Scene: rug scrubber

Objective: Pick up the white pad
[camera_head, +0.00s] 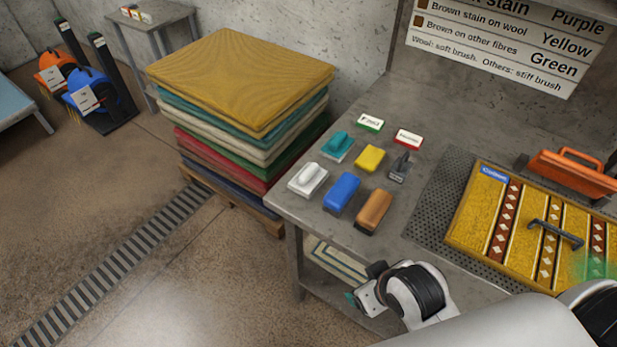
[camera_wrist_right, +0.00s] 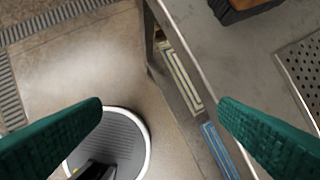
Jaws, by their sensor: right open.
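The white pad (camera_head: 308,179) lies near the left front corner of the grey worktable, in the head view. It has a raised, rounded grip on top. My right gripper (camera_head: 358,296) is off the table's front edge, lower and to the right of the pad, apart from it. In the right wrist view my right gripper (camera_wrist_right: 160,104) shows two green fingers spread wide with nothing between them. The white pad is not in the wrist view. My left gripper is not in view.
Around the pad are a teal brush (camera_head: 337,146), a yellow sponge (camera_head: 370,158), a blue block (camera_head: 342,192) and a brown brush (camera_head: 373,211). A perforated plate holds a patterned rug (camera_head: 470,232) to the right. A stack of rugs (camera_head: 240,80) stands left of the table.

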